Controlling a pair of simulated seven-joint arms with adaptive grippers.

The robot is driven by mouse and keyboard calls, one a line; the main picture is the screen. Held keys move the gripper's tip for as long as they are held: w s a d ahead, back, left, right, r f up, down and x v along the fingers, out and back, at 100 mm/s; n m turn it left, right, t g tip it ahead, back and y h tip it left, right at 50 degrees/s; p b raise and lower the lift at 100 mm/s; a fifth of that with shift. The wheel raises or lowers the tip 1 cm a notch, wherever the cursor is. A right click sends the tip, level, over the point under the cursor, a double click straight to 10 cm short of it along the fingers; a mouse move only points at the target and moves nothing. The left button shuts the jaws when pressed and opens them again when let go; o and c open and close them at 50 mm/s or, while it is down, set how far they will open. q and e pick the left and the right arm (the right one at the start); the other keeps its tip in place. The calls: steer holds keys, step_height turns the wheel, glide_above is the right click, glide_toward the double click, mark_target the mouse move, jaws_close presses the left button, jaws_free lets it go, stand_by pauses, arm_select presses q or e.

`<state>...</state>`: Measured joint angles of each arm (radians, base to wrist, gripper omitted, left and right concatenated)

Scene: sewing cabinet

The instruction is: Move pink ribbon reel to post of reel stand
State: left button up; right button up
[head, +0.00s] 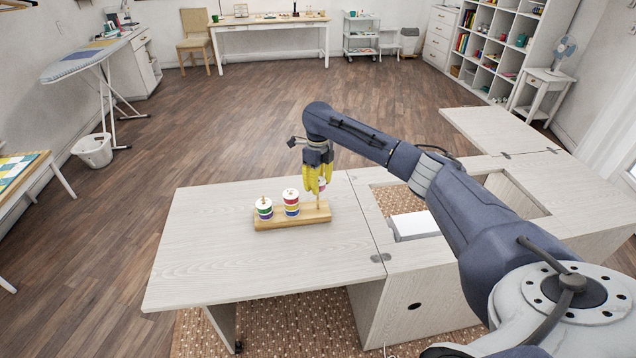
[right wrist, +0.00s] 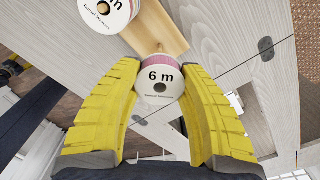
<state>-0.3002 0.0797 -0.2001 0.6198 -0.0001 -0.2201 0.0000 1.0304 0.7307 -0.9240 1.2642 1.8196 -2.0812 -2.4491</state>
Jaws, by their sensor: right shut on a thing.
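The pink ribbon reel (right wrist: 160,80), with a white "6 m" label and a pink edge, is between the yellow fingers of my right gripper (right wrist: 162,92), which is shut on it. In the head view my right gripper (head: 318,187) points down over the right end of the wooden reel stand (head: 285,222). A bare lower piece of the right post (head: 318,203) shows just under the fingers. Whether the reel's hole is around this post, I cannot tell. The stand also shows in the right wrist view (right wrist: 165,32). My left gripper is not in view.
Stacked reels sit on the stand's left post (head: 264,210) and middle post (head: 291,203). The pale cabinet top (head: 215,250) is clear around the stand. To the right is an opening with a white block (head: 414,225) in it.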

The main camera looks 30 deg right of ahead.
steer(key=shift+f, duration=1.45)
steer(key=o, duration=1.1)
steer(key=shift+c, duration=0.2)
step_height(320, 180, up, 12)
